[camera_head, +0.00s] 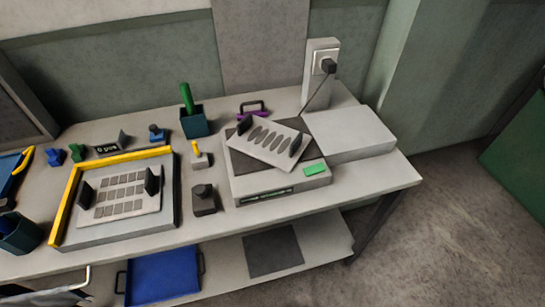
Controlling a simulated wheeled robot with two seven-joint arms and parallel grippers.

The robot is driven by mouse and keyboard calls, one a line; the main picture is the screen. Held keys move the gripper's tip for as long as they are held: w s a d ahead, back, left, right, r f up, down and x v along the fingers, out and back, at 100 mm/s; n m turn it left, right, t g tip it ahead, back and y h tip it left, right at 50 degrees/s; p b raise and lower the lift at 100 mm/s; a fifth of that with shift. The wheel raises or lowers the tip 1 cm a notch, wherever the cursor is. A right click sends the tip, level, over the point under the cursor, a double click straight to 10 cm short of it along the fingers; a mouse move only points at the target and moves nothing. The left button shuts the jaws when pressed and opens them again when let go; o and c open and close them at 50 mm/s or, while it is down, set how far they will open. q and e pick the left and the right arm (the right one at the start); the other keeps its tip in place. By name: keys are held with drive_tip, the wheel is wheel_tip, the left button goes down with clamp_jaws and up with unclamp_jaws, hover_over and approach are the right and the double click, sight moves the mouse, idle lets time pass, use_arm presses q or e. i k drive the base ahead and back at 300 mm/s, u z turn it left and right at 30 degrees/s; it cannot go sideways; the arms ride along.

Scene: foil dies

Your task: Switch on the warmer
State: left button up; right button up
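What looks like the warmer (285,184) is a low pale box with a dark top plate at the right of the middle of the bench. A pale plate (268,142) with several dark oval marks and two black upright grips lies askew on it. A green rectangle (314,170) is on its front right top, and a dark strip with small greenish marks (265,194) is on its front face. I cannot tell whether the green part is a switch or a lamp. A black plug (328,66) sits in a socket on a post behind, its cable running down. Neither gripper is recognizable in view.
A yellow-edged frame (72,190) holds another plate (120,195) with dark squares. A small block with a yellow lever (199,155) and a dark knobbed block (204,199) stand between. A flat pale slab (349,134) lies right. A blue tray (162,278) is on the lower shelf.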

sight(312, 169)
drive_tip(key=k, duration=0.5)
drive_tip(key=u, duration=1.85)
drive_tip(key=i, duration=1.2)
drive_tip(key=z, duration=2.35)
